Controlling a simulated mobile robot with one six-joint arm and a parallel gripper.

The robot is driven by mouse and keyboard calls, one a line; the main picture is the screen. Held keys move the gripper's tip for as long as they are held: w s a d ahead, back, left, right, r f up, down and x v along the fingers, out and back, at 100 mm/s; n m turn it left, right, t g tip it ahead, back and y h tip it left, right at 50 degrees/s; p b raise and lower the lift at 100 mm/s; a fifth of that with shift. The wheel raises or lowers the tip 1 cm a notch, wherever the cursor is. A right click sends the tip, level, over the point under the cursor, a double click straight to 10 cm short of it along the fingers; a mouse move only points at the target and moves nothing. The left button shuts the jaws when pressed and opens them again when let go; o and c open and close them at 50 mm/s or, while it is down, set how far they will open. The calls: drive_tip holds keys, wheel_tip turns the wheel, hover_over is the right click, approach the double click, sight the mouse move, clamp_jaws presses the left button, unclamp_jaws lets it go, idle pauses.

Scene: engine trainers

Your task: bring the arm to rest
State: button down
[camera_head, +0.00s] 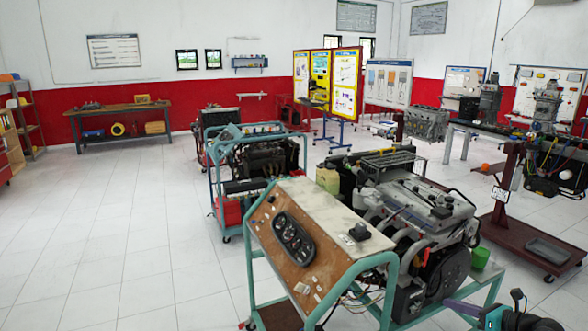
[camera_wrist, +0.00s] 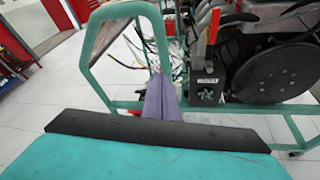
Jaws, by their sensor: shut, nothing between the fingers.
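My gripper (camera_wrist: 160,82) shows in the wrist view, with its two purple fingers together and nothing between them. Its black bar and teal body fill the bottom of that view. In the head view my gripper (camera_head: 450,305) is at the lower right, its purple fingers pointing left toward the nearest engine trainer. That trainer has a teal frame, a tilted panel with a gauge cluster (camera_head: 293,239) and a grey engine (camera_head: 415,215). In the wrist view the fingers are in front of the trainer's teal frame (camera_wrist: 100,60); I cannot tell whether they touch it.
A second engine trainer (camera_head: 265,160) stands behind the first. A red wheeled stand (camera_head: 515,238) with a tray is at the right. A workbench (camera_head: 118,109) and shelves (camera_head: 22,115) are along the far left. The tiled floor (camera_head: 110,240) at the left is clear. Loose wires hang from the near trainer.

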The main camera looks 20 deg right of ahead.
drive_tip(key=w+a+f+n+g+y+b, duration=0.15)
drive_tip(key=w+a+f, duration=0.4)
drive_tip(key=a, duration=0.55)
drive_tip(key=w+a+f+n+g+y, duration=0.1)
drive_tip(key=w+a+f+g+y, duration=0.15)
drive_tip(key=w+a+f, duration=0.55)
drive_tip(key=s+a+f+n+g+y+b, duration=0.15)
drive_tip(key=a+f, duration=0.25)
drive_tip(key=a, duration=0.5)
drive_tip(key=s+a+f+n+g, duration=0.25)
drive_tip(key=a+f, duration=0.25)
drive_tip(key=a, duration=0.3)
drive_tip(key=s+a+f+n+g+y, duration=0.1)
drive_tip(key=s+a+f+n+g, duration=0.2)
drive_tip(key=a, duration=0.6)
drive_tip(key=s+a+f+n+g+h+b, duration=0.2)
drive_tip(key=s+a+f+n+g+h, duration=0.35)
drive_tip(key=s+a+f, duration=1.05)
drive_tip(key=s+d+f+n+g+h, duration=0.1)
drive_tip(key=s+d+n, duration=0.4)
drive_tip(key=n, duration=0.5)
drive_tip(key=s+d+f+n+g+h, duration=0.1)
drive_tip(key=s+d+f+n+h, duration=0.2)
drive_tip(key=s+d+n, duration=0.3)
drive_tip(key=s+n+h, duration=0.1)
drive_tip(key=n, duration=0.3)
drive_tip(key=shift+s+f+n+g+h, duration=0.2)
drive_tip(key=shift+n+g+h, duration=0.1)
drive_tip(key=shift+g+h, duration=0.1)
